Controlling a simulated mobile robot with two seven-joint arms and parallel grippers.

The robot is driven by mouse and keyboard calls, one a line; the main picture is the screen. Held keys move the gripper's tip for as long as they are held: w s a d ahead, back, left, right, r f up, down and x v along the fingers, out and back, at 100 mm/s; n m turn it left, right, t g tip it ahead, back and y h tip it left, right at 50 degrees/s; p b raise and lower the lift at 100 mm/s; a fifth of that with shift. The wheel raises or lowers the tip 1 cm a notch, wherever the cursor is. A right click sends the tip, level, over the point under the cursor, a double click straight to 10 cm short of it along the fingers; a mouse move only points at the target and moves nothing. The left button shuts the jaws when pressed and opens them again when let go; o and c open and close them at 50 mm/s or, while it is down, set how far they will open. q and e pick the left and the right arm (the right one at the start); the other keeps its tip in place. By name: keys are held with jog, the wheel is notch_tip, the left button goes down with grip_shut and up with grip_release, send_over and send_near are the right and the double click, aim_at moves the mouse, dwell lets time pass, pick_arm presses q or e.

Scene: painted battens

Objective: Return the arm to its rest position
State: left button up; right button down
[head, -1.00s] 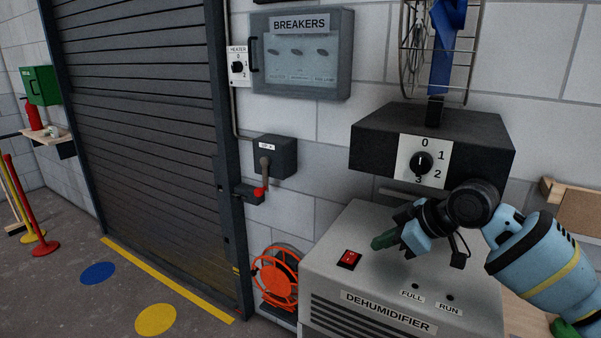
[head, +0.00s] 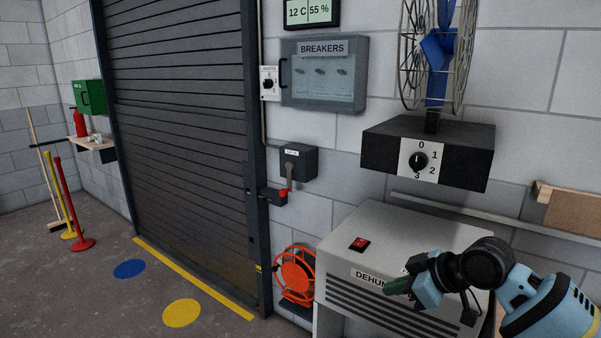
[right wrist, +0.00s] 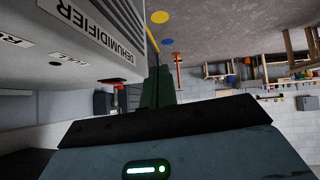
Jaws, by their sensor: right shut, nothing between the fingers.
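My right gripper (head: 388,288) is shut and empty, with its green fingertips together. In the head view it is in front of the dehumidifier (head: 350,222) and covers part of its label. Whether it touches the housing cannot be told. In the right wrist view the shut fingers (right wrist: 157,88) point away from the camera, beside the dehumidifier's labelled front (right wrist: 95,35). My right arm (head: 545,310) comes in from the lower right. My left gripper is not in view.
The lever switch (head: 289,172) and breaker box (head: 322,75) are on the wall.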

jog(key=s+a+f+m+t, duration=0.1)
jog(key=s+a+f+m, duration=0.1)
jog(key=s+f, duration=0.45)
jog(key=s+a+f+m, duration=0.1)
jog(key=s+f, duration=0.2)
jog(key=f, duration=0.7)
jog(key=s+a+f+m+t, duration=0.1)
jog(key=s+a+f+m, duration=0.1)
jog(key=s+f, duration=0.45)
jog(key=s+d+f+m+h, duration=0.2)
jog(key=s+f, duration=0.3)
jog(key=s, duration=0.6)
jog(key=s+d+f+m+h, duration=0.2)
jog(key=s+d+f+h, duration=0.1)
jog(key=s, duration=0.9)
notch_tip(320, 180, down, 3)
jog(key=shift+s+d+r+t+p, duration=0.1)
jog(key=shift+s+d+t+p, duration=0.2)
jog(key=shift+d, duration=0.25)
jog(key=shift+s+d, duration=0.1)
